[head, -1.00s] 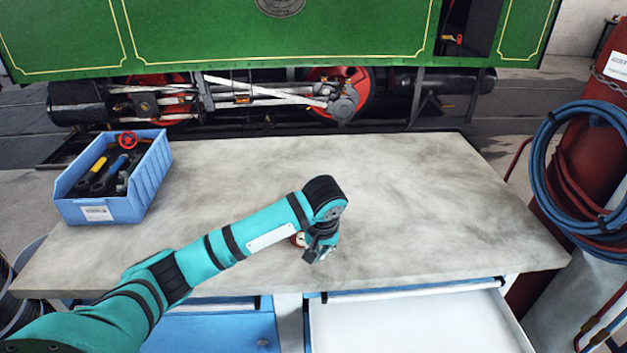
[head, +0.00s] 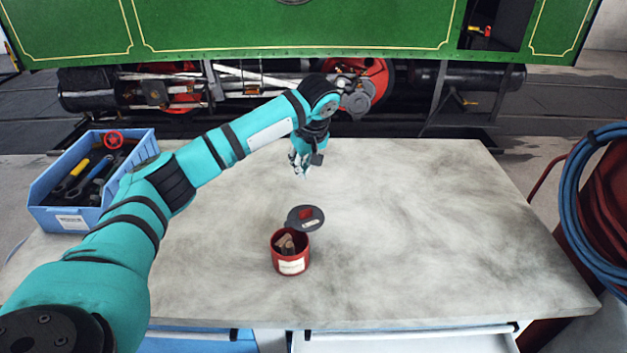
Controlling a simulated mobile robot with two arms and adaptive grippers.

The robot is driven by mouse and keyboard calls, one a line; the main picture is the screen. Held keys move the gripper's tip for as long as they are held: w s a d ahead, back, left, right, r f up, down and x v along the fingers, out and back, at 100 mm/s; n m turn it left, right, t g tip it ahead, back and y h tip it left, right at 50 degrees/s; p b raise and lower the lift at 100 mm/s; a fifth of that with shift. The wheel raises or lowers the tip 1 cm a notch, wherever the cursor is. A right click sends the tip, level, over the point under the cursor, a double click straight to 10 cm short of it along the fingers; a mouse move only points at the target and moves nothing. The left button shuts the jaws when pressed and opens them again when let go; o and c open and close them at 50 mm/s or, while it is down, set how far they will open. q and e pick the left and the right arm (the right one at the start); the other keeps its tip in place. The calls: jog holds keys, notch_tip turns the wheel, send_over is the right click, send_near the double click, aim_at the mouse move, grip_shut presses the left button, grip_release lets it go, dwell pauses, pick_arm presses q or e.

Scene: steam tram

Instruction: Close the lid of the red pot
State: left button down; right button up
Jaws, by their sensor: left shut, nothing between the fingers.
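The red pot (head: 290,261) stands upright on the workbench, left of the middle, with a white label on its front. Some brownish pieces show inside its open mouth. Its dark grey lid (head: 313,222) with a red knob is open at the pot's far right rim; whether it is hinged there I cannot tell. My left gripper (head: 301,172) is shut and empty, above the bench and beyond the pot and lid, apart from both. My right gripper is not in view.
A blue bin (head: 60,212) with tools stands on the bench (head: 440,230) at the left. The right half of the bench is clear. A green steam tram (head: 280,28) stands behind. Blue hose (head: 590,190) and red hose hang at the right.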

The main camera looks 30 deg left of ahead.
aim_at(302, 206)
pick_arm(q)
jog(key=f+p, duration=0.1)
jog(key=f, duration=0.2)
jog(key=f+p, duration=0.1)
jog(key=f, duration=0.1)
jog(key=s+f+p, duration=0.1)
jog(key=f, duration=0.2)
jog(key=shift+f, duration=0.3)
jog(key=shift+s+d, duration=0.2)
jog(key=shift+d, duration=0.15)
jog(key=shift+f, duration=0.1)
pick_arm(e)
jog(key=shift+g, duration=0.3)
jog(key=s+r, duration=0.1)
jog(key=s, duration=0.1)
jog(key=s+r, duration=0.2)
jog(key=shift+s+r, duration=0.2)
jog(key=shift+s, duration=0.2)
pick_arm(q)
jog(key=shift+p, duration=0.35)
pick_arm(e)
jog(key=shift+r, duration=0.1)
